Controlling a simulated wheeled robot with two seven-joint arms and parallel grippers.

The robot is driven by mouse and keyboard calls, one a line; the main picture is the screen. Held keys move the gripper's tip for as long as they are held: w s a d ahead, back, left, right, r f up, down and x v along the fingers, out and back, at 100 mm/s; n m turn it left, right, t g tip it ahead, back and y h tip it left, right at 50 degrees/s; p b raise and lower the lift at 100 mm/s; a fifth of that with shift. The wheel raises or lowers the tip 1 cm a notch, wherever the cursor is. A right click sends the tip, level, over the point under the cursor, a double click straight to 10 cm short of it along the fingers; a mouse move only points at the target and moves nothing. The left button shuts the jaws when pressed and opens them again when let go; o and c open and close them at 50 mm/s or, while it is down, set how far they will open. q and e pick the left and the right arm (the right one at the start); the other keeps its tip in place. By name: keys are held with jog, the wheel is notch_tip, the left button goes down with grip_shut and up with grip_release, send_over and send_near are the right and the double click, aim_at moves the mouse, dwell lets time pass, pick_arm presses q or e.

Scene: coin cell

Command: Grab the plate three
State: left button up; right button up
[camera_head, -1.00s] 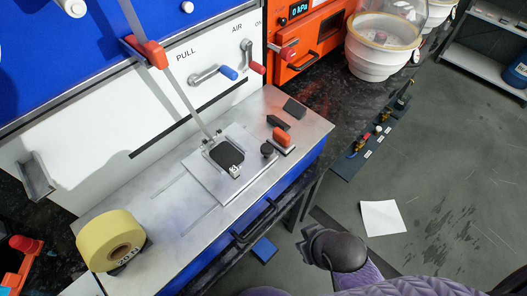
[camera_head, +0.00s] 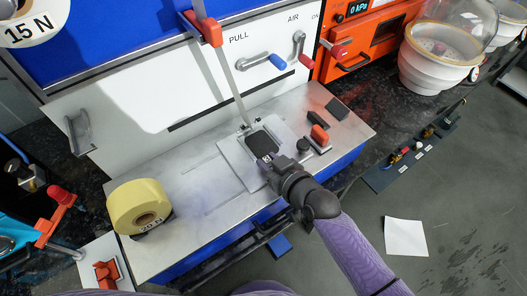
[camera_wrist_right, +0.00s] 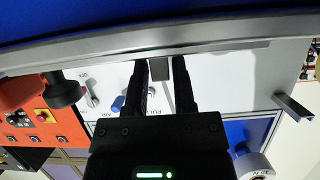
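A small dark plate (camera_head: 262,143) lies on the square metal fixture (camera_head: 236,163) on the bench. It has a small white label at its near corner, too small to read as a three. My right gripper (camera_head: 272,168) comes in from the lower right and its fingers reach the near corner of the plate, partly hiding it. In the right wrist view my right gripper (camera_wrist_right: 161,66) has its two black fingers apart. A small grey piece shows between their tips; I cannot tell whether they touch it. My left gripper is not in view.
A thin upright rod with an orange clamp (camera_head: 201,30) rises behind the fixture. An orange-topped block (camera_head: 319,137) and dark pieces stand to the right. The bench between roll and fixture is clear.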

jog(key=shift+w+a+f, duration=0.25)
jog(key=shift+w+a, duration=0.1)
jog(key=shift+w, duration=0.15)
grip_shut()
jog(key=shift+r, duration=0.1)
